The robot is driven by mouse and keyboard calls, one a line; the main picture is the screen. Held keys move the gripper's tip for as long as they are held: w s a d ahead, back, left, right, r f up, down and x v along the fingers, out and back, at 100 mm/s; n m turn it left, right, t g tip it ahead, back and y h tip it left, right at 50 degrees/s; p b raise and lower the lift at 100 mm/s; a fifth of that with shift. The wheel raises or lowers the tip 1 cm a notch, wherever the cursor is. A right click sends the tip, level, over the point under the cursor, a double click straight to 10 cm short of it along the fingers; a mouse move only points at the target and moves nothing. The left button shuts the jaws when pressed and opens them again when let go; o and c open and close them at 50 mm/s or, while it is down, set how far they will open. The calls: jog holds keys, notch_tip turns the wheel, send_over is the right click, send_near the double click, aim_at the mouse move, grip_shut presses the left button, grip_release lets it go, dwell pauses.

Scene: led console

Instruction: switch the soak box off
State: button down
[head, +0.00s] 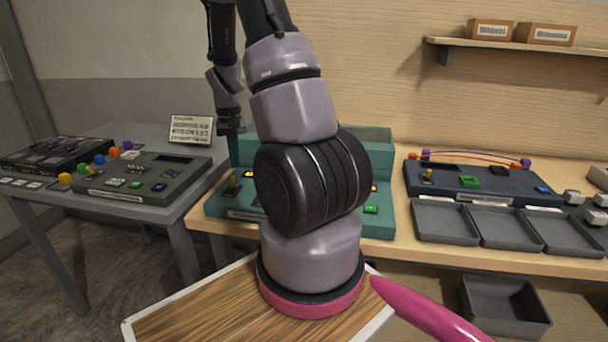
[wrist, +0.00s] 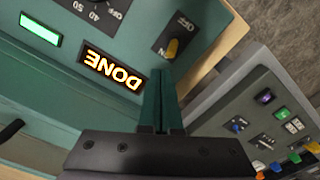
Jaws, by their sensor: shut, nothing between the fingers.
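The teal console (head: 378,225), which I take to be the soak box, stands on the wooden bench behind my arm. In the wrist view its panel (wrist: 60,75) shows a lit orange DONE display, a lit green light (wrist: 40,28) and part of a dial scale. A yellow-tipped toggle switch (wrist: 172,48) sits on a dark plate beside an OFF mark. It also shows in the head view (head: 234,184). My gripper (wrist: 160,72) is shut and empty, its fingertips close to the switch in the picture. Contact cannot be told. My arm hides the console's middle.
A grey-green console (head: 145,180) and a black unit (head: 55,155) stand on the left table. A navy console (head: 485,183) stands right on the bench, with grey trays (head: 445,222) before it. A sign (head: 190,129) stands behind. Floor shows between table and bench.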

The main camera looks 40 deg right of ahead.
aim_at(238, 184)
jog(key=shift+f, duration=0.4)
dwell(0.5)
jog(key=shift+f, duration=1.1)
jog(key=shift+s+a, duration=0.8)
jog(key=shift+a, duration=0.2)
notch_tip(238, 184, up, 7)
jog(key=shift+w+d, duration=0.25)
jog(key=shift+d, duration=0.1)
dwell(0.6)
dwell(0.4)
